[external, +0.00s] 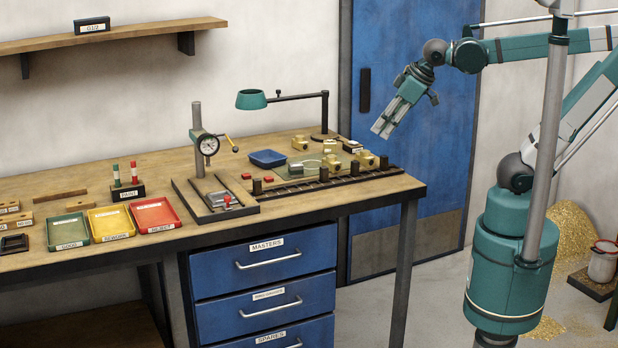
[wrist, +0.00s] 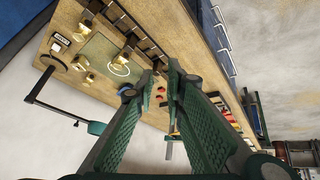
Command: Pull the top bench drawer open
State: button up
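The top bench drawer (external: 220,268) is blue, labelled MASTERS, and sits under the bench top with its front in line with the drawers below, so it looks closed. Its silver bar handle (external: 268,262) runs across the front. My gripper (external: 384,130) is above and beyond the bench's right end, up and to the right of the drawer, and touches nothing. In the wrist view my gripper (wrist: 161,80) has its two green fingers apart with nothing between them. Blue drawer fronts with handles show in the wrist view at upper right; which is the top one is hard to tell there.
Two more blue drawers (external: 215,318) lie below. A bench leg (external: 403,270) stands right of the drawers. The floor in front is clear.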

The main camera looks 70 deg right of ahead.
jog(key=w+a+r+n+h+b, duration=0.1)
jog(key=w+a+n+h, duration=0.2)
jog(key=w+a, duration=0.55)
jog(key=w+a+n+h+b, duration=0.1)
jog(key=w+a+n+h, duration=0.2)
jog(key=w+a, duration=0.55)
jog(key=w+a+f+n+t+h+b, duration=0.1)
jog(key=w+a+t+h, duration=0.15)
jog(key=a, duration=0.85)
jog(key=w+a+t+h, duration=0.2)
jog(key=w+a, duration=0.1)
jog(key=a, duration=0.7)
send_near(265, 263)
jog(key=r+x, duration=0.1)
jog(key=x, duration=0.2)
jog(key=shift+s+f, duration=0.15)
jog(key=shift+f, duration=0.4)
jog(key=shift+b+x, duration=1)
jog(key=shift+x, duration=2.9)
jog(key=shift+a, duration=0.1)
